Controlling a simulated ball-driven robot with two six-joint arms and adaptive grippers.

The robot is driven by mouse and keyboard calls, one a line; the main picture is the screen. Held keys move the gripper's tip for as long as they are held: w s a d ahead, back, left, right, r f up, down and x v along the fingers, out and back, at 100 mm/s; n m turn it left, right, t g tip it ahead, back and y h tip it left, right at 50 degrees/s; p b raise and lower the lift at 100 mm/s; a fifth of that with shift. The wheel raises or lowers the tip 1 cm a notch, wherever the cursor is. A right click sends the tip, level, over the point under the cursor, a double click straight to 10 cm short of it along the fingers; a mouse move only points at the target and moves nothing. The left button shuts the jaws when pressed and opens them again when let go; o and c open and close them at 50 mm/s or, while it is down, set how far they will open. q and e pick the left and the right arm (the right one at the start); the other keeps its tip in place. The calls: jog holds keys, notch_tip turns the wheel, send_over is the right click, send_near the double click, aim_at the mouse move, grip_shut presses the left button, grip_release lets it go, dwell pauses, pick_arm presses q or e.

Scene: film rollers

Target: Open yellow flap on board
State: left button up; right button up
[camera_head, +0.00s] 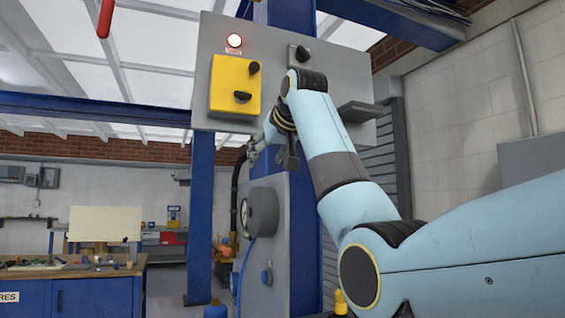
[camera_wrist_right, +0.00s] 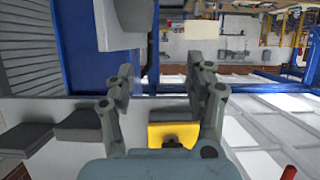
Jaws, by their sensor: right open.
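The grey board (camera_head: 292,55) hangs on a blue post in the upper middle of the head view. The yellow flap (camera_head: 228,76) is on its left side, with two black knobs, and looks shut against the board. My right gripper (camera_head: 258,150) is below and right of the flap, just under the board's lower edge, apart from the flap. In the right wrist view, the right gripper (camera_wrist_right: 162,75) has its fingers spread with nothing between the tips. The yellow flap (camera_wrist_right: 175,133) shows between the finger bases there, partly hidden by the gripper. My left gripper is in neither view.
A grey box with a round gauge (camera_head: 262,212) stands below. A workbench (camera_head: 75,275) is far left.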

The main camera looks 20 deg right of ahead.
jog(key=shift+f, duration=0.25)
dwell(0.3)
